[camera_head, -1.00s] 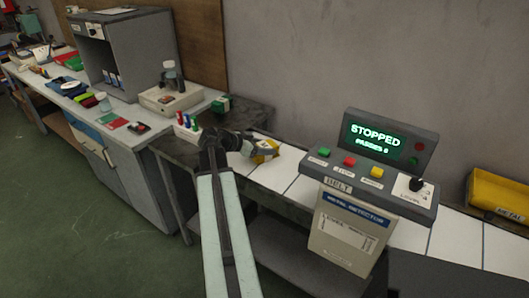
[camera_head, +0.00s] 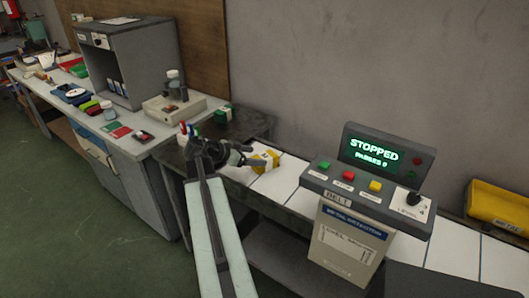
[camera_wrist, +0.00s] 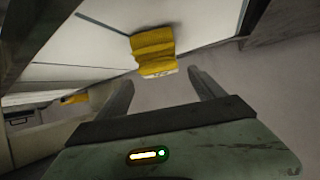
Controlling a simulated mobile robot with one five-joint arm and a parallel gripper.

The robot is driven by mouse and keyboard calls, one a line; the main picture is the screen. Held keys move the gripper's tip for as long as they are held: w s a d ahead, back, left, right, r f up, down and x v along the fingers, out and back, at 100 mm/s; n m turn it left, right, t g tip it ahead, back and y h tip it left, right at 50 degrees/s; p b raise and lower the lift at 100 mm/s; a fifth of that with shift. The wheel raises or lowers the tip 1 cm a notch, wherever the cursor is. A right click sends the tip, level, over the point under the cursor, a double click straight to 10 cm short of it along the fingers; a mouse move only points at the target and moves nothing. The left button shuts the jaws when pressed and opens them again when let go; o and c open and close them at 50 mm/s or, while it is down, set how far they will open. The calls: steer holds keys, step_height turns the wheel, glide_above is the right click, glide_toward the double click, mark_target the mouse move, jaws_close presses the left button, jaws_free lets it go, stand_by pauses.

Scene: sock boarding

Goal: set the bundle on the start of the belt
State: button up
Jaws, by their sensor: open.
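The bundle (camera_head: 265,162) is a folded yellow piece with a pale band. It rests on the near-left end of the white belt (camera_head: 272,184). In the wrist view the bundle (camera_wrist: 153,45) lies on the white belt surface (camera_wrist: 78,42), just beyond my fingertips. My gripper (camera_head: 244,157) is just left of the bundle in the head view. In the wrist view my gripper (camera_wrist: 162,78) has its two fingers spread with nothing held between them. The bundle appears clear of both fingers.
The control console (camera_head: 368,190) reads STOPPED and stands over the belt at right. A yellow bin (camera_head: 495,204) is at the far right. A dark table (camera_head: 240,126) with a green box (camera_head: 222,115) adjoins the belt's left end. A cluttered bench (camera_head: 150,138) stands further left.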

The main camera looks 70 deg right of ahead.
steer(key=p+v, duration=0.2)
steer(key=v, duration=0.4)
steer(key=w+a+f+n+t+y, duration=0.1)
steer(key=w+a+f+n+t, duration=0.2)
steer(key=w+a, duration=0.5)
steer(key=w+a+f+n+t+y, duration=0.1)
steer(key=w+a+f+n+y, duration=0.15)
steer(key=w+a+n, duration=0.5)
steer(key=w+a+f+n+t, duration=0.2)
steer(key=w+a+f, duration=0.25)
steer(key=a, duration=0.65)
steer(key=w+a+n+y, duration=0.1)
steer(key=a+n, duration=0.3)
steer(key=a, duration=0.6)
steer(key=w+a+f+n+t+y, duration=0.1)
steer(key=w+a+n+y, duration=0.1)
steer(key=a, duration=0.9)
steer(key=w+a+f+n+y, duration=0.1)
steer(key=w+a+n+y, duration=0.1)
steer(key=a+n, duration=0.5)
steer(key=a+y, duration=0.1)
steer(key=a, duration=0.3)
steer(key=shift+f, duration=0.2)
